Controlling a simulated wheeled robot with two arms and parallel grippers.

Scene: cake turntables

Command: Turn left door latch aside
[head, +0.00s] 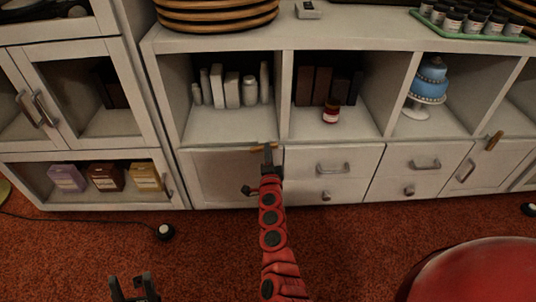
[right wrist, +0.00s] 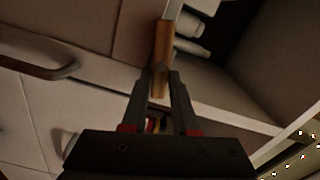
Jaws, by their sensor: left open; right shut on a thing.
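The left door latch (head: 257,149) is a small wooden bar at the top edge of the left cabinet door (head: 218,178), lying nearly level in the head view. My right gripper (head: 267,150) is at its right part, and the red arm hides some of the door's right side. In the right wrist view the latch (right wrist: 162,50) runs to between the fingertips (right wrist: 160,82), which are shut on its near end. My left gripper (head: 134,288) is open and empty at the bottom left, low over the carpet and away from the cabinet.
A second wooden latch (head: 494,140) is on a door at the right. Drawers with metal handles (head: 333,168) lie just right of the left door. White bottles (head: 232,90) stand on the shelf above it. A red round object (head: 478,272) fills the bottom right. Carpet is open in front.

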